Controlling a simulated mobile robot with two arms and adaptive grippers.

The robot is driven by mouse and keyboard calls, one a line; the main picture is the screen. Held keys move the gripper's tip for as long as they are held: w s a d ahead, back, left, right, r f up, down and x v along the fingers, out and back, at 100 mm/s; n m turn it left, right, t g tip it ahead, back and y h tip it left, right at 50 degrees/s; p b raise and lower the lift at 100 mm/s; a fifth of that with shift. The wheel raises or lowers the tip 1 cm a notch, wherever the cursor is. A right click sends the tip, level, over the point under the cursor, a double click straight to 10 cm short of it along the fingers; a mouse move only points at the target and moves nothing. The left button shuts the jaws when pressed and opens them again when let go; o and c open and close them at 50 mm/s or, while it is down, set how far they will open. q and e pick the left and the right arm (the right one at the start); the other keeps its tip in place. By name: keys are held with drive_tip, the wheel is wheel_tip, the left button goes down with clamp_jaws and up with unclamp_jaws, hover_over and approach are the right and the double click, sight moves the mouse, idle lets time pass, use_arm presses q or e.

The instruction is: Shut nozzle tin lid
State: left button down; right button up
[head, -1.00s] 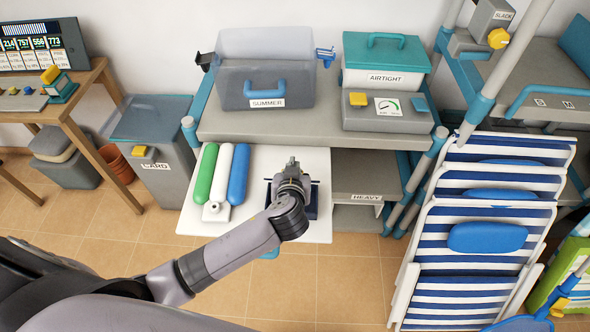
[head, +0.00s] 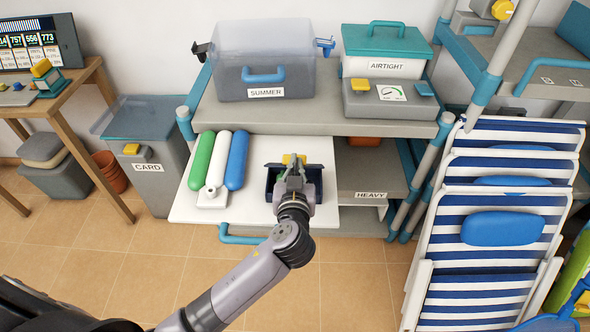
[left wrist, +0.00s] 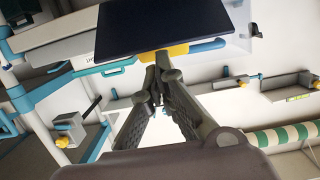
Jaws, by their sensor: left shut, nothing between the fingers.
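The dark blue tin (head: 270,183) sits on the white pull-out board, partly hidden behind my left gripper (head: 293,177). A yellow tab (head: 293,159) shows just beyond the fingers. In the left wrist view a flat dark blue panel (left wrist: 165,25), which looks like the tin's lid, has the yellow tab (left wrist: 170,51) at its near edge. My left gripper (left wrist: 158,72) is shut and empty, its fingertips close to that tab. I cannot tell whether they touch. The lid looks raised, but its exact angle is unclear. My right gripper is not in view.
Green, white and blue cylinders (head: 237,161) lie left of the tin on the white board (head: 250,207). The shelf above holds the SUMMER box (head: 300,68) and the AIRTIGHT box (head: 383,68). Striped folding chairs (head: 490,258) stand right. Floor in front is open.

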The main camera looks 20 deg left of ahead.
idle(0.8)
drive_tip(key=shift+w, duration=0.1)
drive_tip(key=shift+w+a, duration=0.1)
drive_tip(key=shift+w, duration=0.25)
